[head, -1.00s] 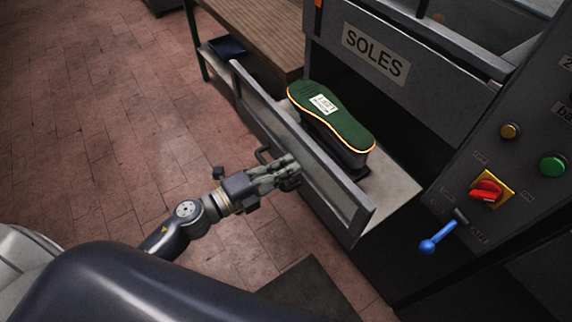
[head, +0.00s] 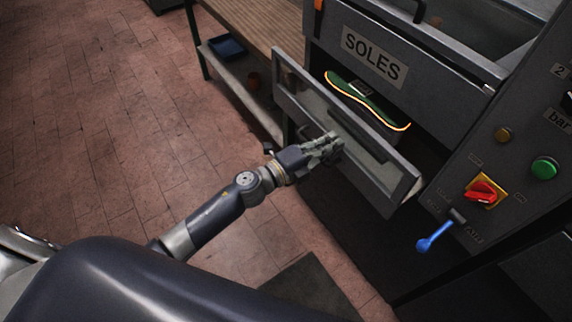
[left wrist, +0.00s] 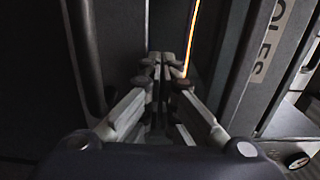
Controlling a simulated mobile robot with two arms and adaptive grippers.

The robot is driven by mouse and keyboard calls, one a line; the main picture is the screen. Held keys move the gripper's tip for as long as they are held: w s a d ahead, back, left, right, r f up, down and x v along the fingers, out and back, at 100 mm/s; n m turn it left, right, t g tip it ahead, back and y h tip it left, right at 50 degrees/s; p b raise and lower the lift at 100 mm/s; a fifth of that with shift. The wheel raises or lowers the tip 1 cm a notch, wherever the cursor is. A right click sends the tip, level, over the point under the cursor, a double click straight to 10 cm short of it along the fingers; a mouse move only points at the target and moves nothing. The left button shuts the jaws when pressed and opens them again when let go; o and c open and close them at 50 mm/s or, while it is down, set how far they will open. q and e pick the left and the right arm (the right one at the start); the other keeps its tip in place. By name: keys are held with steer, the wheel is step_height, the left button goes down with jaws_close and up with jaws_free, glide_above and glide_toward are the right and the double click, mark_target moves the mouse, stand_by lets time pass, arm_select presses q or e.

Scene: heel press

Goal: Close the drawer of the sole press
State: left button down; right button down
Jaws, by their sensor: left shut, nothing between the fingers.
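The drawer (head: 386,184) of the sole press (head: 440,84) is partly open, its grey front panel standing out from the dark opening under the SOLES label. A green sole with an orange edge (head: 365,97) lies on a block in the drawer, its far part under the press body. My left gripper (head: 333,146) is shut and empty, with its fingers against or very close to the outer face of the drawer front, near the dark handle. In the left wrist view the shut fingers (left wrist: 163,72) point at the drawer front. My right gripper is not in view.
A control panel with a green button (head: 545,168), a red switch (head: 484,192) and a blue lever (head: 437,232) is at the right. A wooden bench (head: 262,26) with a blue tray (head: 227,46) stands at the left.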

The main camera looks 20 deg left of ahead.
mark_target(367, 122)
arm_select(q)
steer(key=b+x, duration=0.1)
steer(key=x, duration=0.9)
steer(key=shift+w+d+f+b, duration=0.1)
steer(key=shift+w+d+b, duration=0.1)
steer(key=shift+b, duration=0.1)
steer(key=shift+w+r, duration=0.1)
steer(key=shift+r, duration=0.2)
